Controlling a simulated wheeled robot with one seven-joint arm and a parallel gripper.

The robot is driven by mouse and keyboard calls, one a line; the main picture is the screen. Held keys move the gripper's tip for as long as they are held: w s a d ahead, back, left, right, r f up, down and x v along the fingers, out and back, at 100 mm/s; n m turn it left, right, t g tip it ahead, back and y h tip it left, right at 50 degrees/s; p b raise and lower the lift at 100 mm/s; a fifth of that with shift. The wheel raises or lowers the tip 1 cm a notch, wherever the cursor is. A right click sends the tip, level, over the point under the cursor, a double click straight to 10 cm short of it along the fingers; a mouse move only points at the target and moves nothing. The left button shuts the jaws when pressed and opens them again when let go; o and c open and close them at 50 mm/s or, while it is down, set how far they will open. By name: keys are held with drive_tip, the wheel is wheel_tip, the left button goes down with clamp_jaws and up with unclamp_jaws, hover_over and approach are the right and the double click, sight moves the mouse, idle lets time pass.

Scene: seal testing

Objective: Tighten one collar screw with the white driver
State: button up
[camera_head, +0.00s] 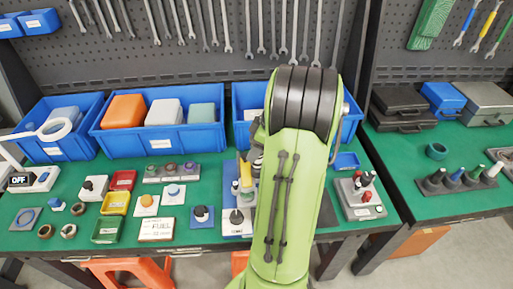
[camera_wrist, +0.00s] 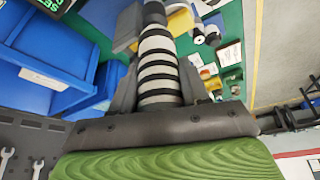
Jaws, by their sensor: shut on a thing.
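My gripper (camera_wrist: 158,90) is shut on a white cylinder with black bands, which looks like the handle of the white driver (camera_wrist: 158,68). The handle lies between the two dark fingers and points away from the wrist. Its far end is dark, and its tip is hidden. In the head view, my green arm covers most of the gripper and the driver. A blue-and-white fixture (camera_head: 236,222) with yellow and black parts stands just left of my arm. I cannot make out the collar or its screws, nor whether the driver touches anything.
Blue bins (camera_head: 160,125) line the back of the green bench (camera_head: 190,245). Small blocks and trays, such as a yellow tray (camera_head: 115,203), crowd its left side. A grey block with red and black knobs (camera_head: 361,198) stands right of my arm. Wrenches hang on the pegboard (camera_head: 170,60).

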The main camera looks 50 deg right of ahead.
drive_tip(key=shift+r+p, duration=2.05)
drive_tip(key=shift+r, duration=0.55)
drive_tip(key=shift+f, duration=0.1)
drive_tip(key=shift+d, duration=0.1)
